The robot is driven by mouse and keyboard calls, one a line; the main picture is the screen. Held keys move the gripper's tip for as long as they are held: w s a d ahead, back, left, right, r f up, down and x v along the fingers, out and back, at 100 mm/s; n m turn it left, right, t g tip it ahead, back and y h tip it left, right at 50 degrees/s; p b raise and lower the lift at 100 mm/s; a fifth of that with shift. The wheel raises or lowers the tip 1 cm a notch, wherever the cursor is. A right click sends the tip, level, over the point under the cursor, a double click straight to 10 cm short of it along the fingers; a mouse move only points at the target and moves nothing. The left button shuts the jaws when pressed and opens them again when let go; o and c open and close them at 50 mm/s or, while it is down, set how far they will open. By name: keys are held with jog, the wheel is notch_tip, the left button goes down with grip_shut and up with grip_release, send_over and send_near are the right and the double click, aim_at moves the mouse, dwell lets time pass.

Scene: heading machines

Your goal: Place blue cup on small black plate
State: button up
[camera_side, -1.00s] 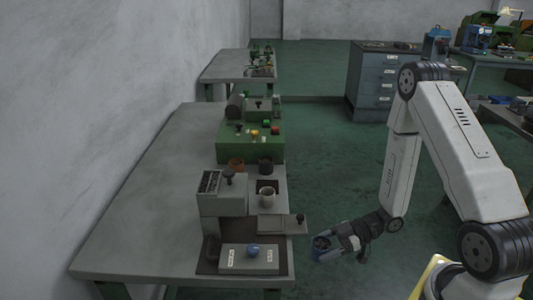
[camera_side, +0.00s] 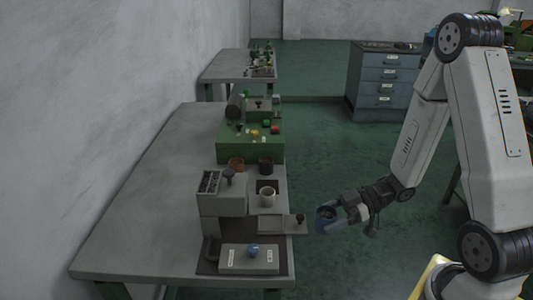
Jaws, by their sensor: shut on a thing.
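My gripper (camera_side: 343,212) is shut on the blue cup (camera_side: 325,213). It holds the cup in the air to the right of the grey table, beyond the table's right edge. The cup looks dark inside, with its opening facing up. A small dark square plate (camera_side: 261,185) lies on the table, to the left of and farther back than the cup. A pale grey cup (camera_side: 267,198) stands at this plate and hides part of it. I cannot tell whether the pale cup is on the plate or just in front of it.
A grey machine (camera_side: 221,200) stands left of the pale cup, with a flat ledge (camera_side: 280,225) reaching toward my gripper. A brown cup (camera_side: 236,164) and a dark cup (camera_side: 265,166) stand behind, before a green machine (camera_side: 245,150). The table's left part is clear.

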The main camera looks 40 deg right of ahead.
jog(key=shift+r, duration=2.9)
jog(key=w+d+m+t+h, duration=0.2)
jog(key=w+d, duration=0.3)
jog(key=w, duration=0.4)
jog(key=w+d+m+t+h, duration=0.2)
jog(key=w+d, duration=0.3)
jog(key=w, duration=0.4)
notch_tip(320, 180, down, 5)
jog(key=shift+w+d+f, duration=0.1)
jog(key=shift+w+d, duration=0.05)
jog(key=shift+w, duration=0.1)
jog(key=w+f, duration=0.2)
jog(key=w, duration=0.2)
jog(key=w+d+f, duration=0.1)
jog(key=w+f, duration=0.2)
jog(key=w, duration=0.1)
jog(key=w+d+f, duration=0.1)
jog(key=w+f, duration=0.2)
jog(key=w, duration=0.1)
jog(key=shift+w+d+f, duration=0.1)
jog(key=shift+d+f, duration=0.1)
jog(key=shift+d, duration=0.05)
jog(key=shift+w+d+f, duration=0.1)
jog(key=shift+w+f, duration=0.4)
